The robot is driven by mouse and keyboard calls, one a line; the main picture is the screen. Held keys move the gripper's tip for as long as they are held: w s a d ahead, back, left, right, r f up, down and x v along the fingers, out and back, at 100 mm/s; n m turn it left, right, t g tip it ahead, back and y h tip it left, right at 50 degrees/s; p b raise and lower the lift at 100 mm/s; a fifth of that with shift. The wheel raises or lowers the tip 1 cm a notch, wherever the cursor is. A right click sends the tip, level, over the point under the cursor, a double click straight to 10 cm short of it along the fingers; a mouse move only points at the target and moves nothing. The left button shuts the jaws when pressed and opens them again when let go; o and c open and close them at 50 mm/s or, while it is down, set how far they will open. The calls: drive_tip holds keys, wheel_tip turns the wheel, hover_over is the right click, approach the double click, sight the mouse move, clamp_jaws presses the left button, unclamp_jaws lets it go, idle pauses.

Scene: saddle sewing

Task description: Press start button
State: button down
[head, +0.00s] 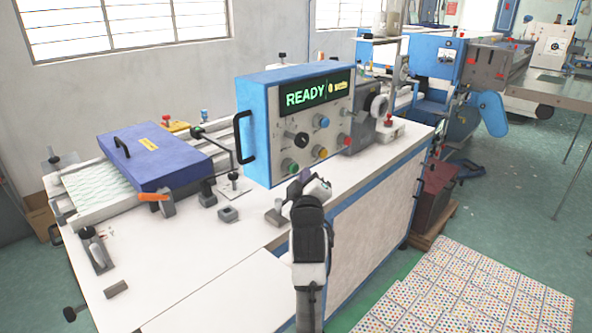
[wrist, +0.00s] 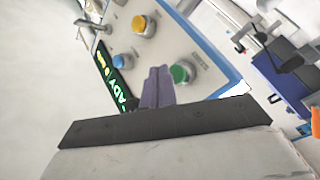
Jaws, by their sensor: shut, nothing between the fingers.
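The control box (head: 252,135) is blue with a light front panel, and its green display (head: 305,95) reads READY. The panel carries a green button (head: 290,166) at lower left, a yellow one (head: 320,152), a blue one (head: 322,121), a red one (head: 345,139) and a black knob (head: 299,140). Labels are too small to read. My gripper (head: 304,177) is shut and empty in front of the panel's lower edge. In the wrist view its purple fingers (wrist: 157,75) appear just beside the green button (wrist: 180,73); contact cannot be told.
The box stands on a white machine table (head: 190,270). A blue-purple cover (head: 155,155) with an orange-handled clamp (head: 155,197) lies to the left. A black handle (head: 243,137) juts from the box's left side. Printed sheets (head: 460,295) cover the floor at right.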

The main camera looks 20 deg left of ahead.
drive_tip(key=shift+a, duration=0.15)
idle(0.7)
drive_tip(key=shift+w+a, duration=0.15)
drive_tip(key=shift+a, duration=0.1)
